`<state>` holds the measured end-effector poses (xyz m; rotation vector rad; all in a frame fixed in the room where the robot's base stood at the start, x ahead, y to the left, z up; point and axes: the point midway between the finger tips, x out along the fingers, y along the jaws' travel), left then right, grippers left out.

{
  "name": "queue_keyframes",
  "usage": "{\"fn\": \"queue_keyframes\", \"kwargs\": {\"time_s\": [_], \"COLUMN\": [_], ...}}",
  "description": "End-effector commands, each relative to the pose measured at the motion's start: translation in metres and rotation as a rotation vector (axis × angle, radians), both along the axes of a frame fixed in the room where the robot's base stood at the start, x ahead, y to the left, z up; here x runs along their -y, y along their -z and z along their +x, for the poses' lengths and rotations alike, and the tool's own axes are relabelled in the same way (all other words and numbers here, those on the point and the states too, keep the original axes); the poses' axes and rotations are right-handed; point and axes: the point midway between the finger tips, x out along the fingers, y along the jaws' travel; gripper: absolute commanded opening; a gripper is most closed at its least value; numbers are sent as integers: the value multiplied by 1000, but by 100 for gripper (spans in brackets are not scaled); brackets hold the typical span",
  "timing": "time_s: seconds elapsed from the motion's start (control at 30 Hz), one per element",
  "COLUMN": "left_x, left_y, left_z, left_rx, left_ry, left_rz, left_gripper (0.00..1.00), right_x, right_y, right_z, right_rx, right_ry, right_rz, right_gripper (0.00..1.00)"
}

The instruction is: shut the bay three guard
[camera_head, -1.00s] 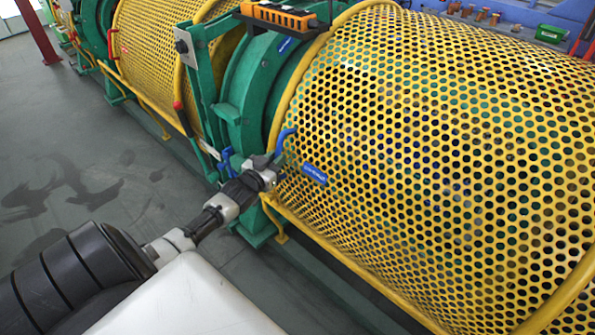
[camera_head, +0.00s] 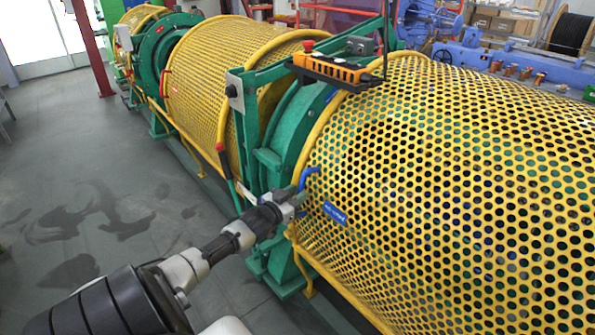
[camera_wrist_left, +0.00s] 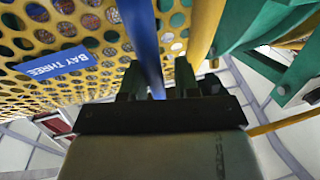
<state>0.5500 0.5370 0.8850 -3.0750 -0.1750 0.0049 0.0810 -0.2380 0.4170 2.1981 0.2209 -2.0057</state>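The bay three guard (camera_head: 450,190) is a yellow perforated cover with a tubular rim, curving down over the machine at the right of the head view. Its blue handle (camera_head: 308,181) is at the left end, beside the blue label (camera_head: 335,212). The label reads BAY THREE in the left wrist view (camera_wrist_left: 54,63). My left gripper (camera_head: 291,197) is at the handle. In the wrist view the blue bar (camera_wrist_left: 145,40) runs between the fingers (camera_wrist_left: 162,85), close to the left one, with a gap beside the right one. My right gripper is out of view.
A green frame (camera_head: 250,120) carrying an orange and black box (camera_head: 330,70) stands left of the guard. A red-knobbed lever (camera_head: 219,148) is near my arm. Another yellow guard (camera_head: 215,85) lies beyond. Grey floor (camera_head: 90,200) is clear at left.

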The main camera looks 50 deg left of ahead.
Motion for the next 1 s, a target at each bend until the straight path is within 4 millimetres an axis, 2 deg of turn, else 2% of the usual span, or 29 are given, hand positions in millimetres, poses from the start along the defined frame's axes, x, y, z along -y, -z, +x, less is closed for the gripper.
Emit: {"fn": "queue_keyframes", "kwargs": {"time_s": [0.57, 0.73, 1.0], "left_x": [2, 5, 10], "left_y": [2, 2, 2], "left_z": [-5, -24, -71], "left_rx": [-2, -3, -3], "left_ry": [3, 4, 4], "left_rz": [-2, -2, -2], "left_gripper": [29, 29, 29], "right_x": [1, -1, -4], "right_y": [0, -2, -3], "right_z": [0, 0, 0], "right_rx": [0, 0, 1], "right_ry": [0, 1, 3], "right_rz": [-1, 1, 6], "right_gripper": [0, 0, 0]}}
